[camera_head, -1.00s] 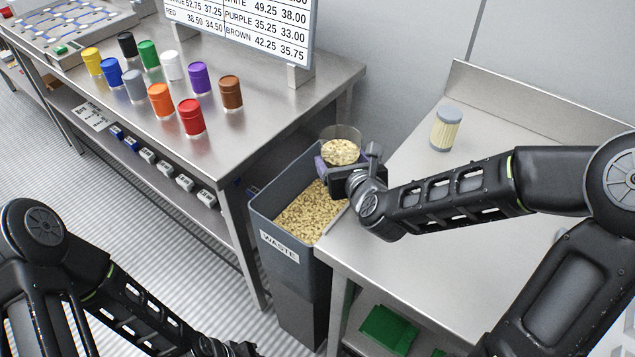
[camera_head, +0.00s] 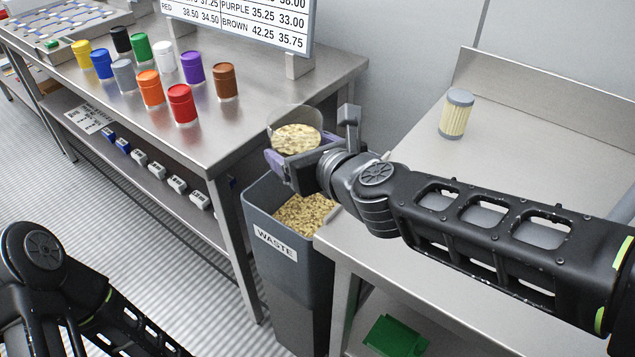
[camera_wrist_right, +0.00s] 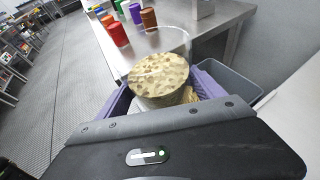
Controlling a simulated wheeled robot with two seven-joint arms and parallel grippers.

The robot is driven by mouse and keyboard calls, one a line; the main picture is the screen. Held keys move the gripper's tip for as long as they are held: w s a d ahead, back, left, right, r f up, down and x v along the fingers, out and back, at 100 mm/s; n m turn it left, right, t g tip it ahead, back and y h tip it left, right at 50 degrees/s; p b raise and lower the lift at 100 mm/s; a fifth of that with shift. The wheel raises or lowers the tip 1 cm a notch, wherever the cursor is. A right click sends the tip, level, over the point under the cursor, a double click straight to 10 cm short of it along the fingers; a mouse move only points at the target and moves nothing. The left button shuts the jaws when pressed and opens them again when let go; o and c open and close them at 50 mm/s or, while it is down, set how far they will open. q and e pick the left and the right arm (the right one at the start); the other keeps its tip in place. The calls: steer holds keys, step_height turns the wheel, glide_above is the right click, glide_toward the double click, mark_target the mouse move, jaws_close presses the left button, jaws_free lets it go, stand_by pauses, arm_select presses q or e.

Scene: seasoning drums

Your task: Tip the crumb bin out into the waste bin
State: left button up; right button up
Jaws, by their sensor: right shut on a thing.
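The crumb bin is a clear round cup (camera_head: 296,138) with tan crumbs in it; it also shows in the right wrist view (camera_wrist_right: 160,78). My right gripper (camera_head: 294,163) is shut on it, its purple fingers around the cup's sides. The cup is close to upright, with crumbs still inside, above the back of the waste bin. The waste bin (camera_head: 262,215) is a tall grey bin labelled WASTE, holding tan crumbs (camera_head: 304,212). Its far part is hidden behind my right gripper. My left arm shows at the lower left, but its gripper is out of the picture.
The left steel table (camera_head: 130,110) bears several coloured drums, with red (camera_head: 182,104) and brown (camera_head: 225,82) nearest the bin. The right steel table (camera_head: 420,165) holds a cream filter-like cylinder (camera_head: 456,114). The waste bin stands between the tables. A green object (camera_head: 395,337) lies below.

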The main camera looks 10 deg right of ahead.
steer(key=s+a+f+y+b, duration=0.1)
steer(key=a+n+b, duration=0.1)
steer(key=shift+s+a+f+n+g+y+b, duration=0.3)
steer(key=shift+s+f+y, duration=0.05)
steer(key=shift+s+y, duration=0.05)
steer(key=shift+n+y, duration=0.3)
steer(key=shift+y, duration=0.1)
steer(key=f+b, duration=0.3)
steer(key=a+f+b, duration=0.1)
steer(key=b, duration=0.1)
steer(key=shift+s+f, duration=0.2)
steer(key=shift+f, duration=0.2)
steer(key=shift+w+d+r+g+p, duration=0.1)
steer(key=shift+d+r+g+p, duration=0.2)
steer(key=shift+p, duration=0.65)
steer(key=p, duration=0.1)
steer(key=r+m+p, duration=0.1)
steer(key=p, duration=0.1)
steer(key=shift+w+d+g+y, duration=0.1)
steer(key=shift+w+g+y, duration=0.15)
steer(key=shift+g+y, duration=0.05)
steer(key=m+p, duration=0.1)
steer(key=p, duration=0.1)
steer(key=w+d+m+g+p, duration=0.1)
steer(key=p, duration=0.1)
steer(key=shift+w+d+f+g+y, duration=0.1)
steer(key=shift+f+g+y, duration=0.2)
steer(key=shift+f+y, duration=0.1)
steer(key=shift+w+f, duration=0.1)
steer(key=shift+f, duration=0.1)
